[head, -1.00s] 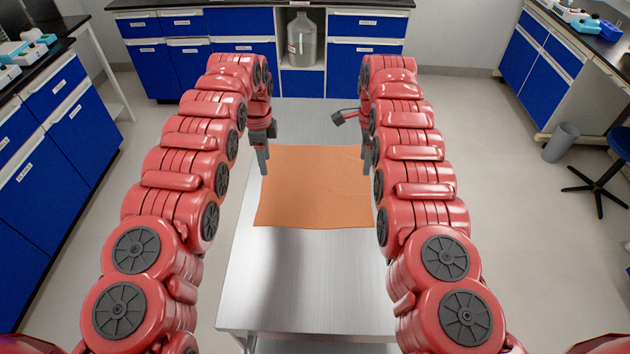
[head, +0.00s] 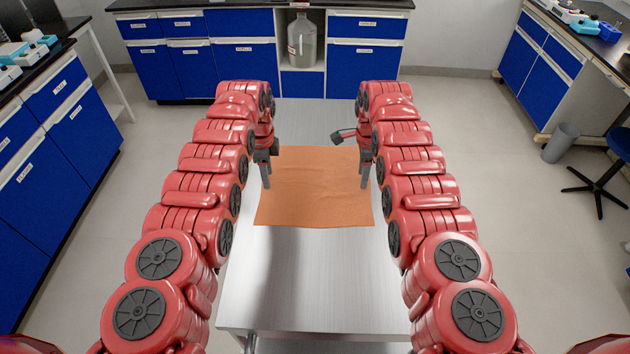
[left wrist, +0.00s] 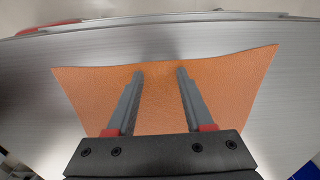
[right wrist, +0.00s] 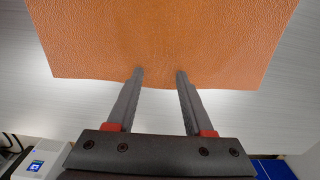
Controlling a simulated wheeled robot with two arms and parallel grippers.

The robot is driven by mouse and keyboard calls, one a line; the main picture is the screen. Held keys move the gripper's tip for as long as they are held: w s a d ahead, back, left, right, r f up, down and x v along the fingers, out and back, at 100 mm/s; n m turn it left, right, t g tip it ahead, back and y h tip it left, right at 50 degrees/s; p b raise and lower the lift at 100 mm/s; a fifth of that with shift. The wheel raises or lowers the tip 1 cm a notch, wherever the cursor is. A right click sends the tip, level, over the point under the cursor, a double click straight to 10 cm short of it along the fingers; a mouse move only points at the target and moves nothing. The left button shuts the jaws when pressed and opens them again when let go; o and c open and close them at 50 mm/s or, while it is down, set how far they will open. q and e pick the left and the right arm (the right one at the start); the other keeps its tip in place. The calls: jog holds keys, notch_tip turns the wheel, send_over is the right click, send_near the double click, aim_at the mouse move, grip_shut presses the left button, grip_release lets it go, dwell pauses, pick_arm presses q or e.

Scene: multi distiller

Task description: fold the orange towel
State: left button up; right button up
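The orange towel (head: 315,190) lies spread out flat on the metal table. My left gripper (head: 267,182) is over the towel's left edge in the head view. In the left wrist view its two fingers (left wrist: 159,73) are apart with only towel behind them. My right gripper (head: 364,182) is at the towel's right edge. In the right wrist view its fingers (right wrist: 159,73) are apart and their tips overlap the towel's edge. Both grippers are empty. I cannot tell whether the fingertips touch the towel.
The metal table (head: 305,290) is bare in front of the towel. Blue cabinets (head: 240,55) with a large bottle (head: 302,40) stand behind. More blue cabinets line the left and right. A grey bin (head: 561,142) and a blue chair (head: 600,180) are on the floor at right.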

pick_arm(q)
grip_shut()
pick_arm(e)
grip_shut()
pick_arm(q)
jog(key=shift+r, duration=0.1)
pick_arm(e)
jog(key=shift+r, duration=0.1)
